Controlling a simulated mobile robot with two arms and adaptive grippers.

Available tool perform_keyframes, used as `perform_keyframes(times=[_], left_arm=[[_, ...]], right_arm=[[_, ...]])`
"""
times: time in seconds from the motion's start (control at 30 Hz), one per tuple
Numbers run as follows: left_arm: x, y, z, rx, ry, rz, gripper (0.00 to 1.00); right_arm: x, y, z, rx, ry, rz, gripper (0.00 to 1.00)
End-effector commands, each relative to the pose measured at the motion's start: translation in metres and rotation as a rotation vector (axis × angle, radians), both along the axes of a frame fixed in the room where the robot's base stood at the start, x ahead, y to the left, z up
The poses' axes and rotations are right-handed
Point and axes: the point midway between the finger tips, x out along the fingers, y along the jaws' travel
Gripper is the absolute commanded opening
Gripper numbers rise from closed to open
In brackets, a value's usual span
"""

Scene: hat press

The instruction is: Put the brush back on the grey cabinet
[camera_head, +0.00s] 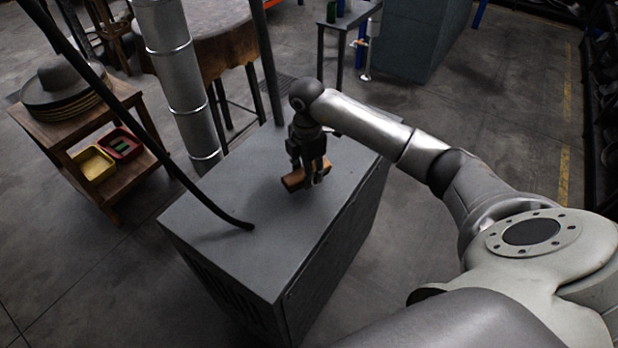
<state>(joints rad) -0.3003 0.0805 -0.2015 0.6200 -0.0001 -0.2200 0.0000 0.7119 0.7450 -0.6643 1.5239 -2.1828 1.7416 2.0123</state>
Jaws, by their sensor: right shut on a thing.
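The brush (293,181) is a small brown wooden block. My right gripper (308,178) is shut on it, pointing down over the top of the grey cabinet (225,240). The brush is at or just above the cabinet top; I cannot tell whether it touches. The gripper fingers hide part of the brush. My right arm reaches in from the right side of the view. My left gripper is not in view.
A black hose (185,180) comes down onto the cabinet's left part. A silver pipe (178,85) stands behind the cabinet. A wooden stand (85,125) with hats (62,88) and trays is at left. The cabinet's front top is clear.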

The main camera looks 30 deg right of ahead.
Motion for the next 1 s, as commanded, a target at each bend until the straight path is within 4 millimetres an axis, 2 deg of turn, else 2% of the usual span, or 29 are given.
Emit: perform_keyframes(times=[0.03,0.23,0.6,0.63,0.8,1.0], left_arm=[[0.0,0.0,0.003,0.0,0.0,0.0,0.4],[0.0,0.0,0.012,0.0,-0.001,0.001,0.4],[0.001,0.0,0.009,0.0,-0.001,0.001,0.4],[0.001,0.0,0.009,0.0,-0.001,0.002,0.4],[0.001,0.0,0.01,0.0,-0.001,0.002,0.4],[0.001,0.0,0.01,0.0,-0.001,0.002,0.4]], right_arm=[[-0.005,-0.005,-0.006,-0.003,0.006,-0.001,0.15],[-0.003,-0.003,-0.031,-0.001,0.003,-0.001,0.15],[-0.003,-0.003,-0.038,-0.002,0.002,0.0,0.15],[-0.003,-0.003,-0.038,-0.002,0.002,0.0,0.36],[-0.003,-0.003,-0.037,-0.002,0.002,0.0,0.56],[-0.003,-0.003,-0.037,-0.002,0.002,0.0,0.56]])
